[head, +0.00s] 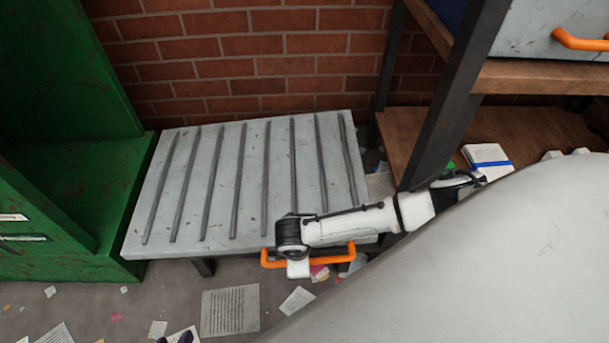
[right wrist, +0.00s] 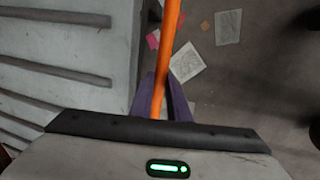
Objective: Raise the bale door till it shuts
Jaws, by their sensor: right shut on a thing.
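The bale door (head: 255,180) is a pale grey ribbed panel. It lies open, about flat, in front of the brick wall, beside the green baler (head: 75,190). An orange handle (head: 343,256) runs along its near edge. My right gripper (head: 298,268) reaches in from the right and is shut on this handle. In the right wrist view the purple fingers of my right gripper (right wrist: 162,100) close around the orange bar (right wrist: 168,50), with the ribbed door (right wrist: 70,60) to the left. Only a small dark purple tip, seemingly of my left gripper (head: 183,338), shows at the bottom edge.
A dark metal rack with wooden shelves (head: 400,135) stands close to the door's right. A stack of paper with a blue band (head: 487,163) lies on its lower shelf. Paper scraps (head: 230,311) litter the floor in front. The space above the door looks clear.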

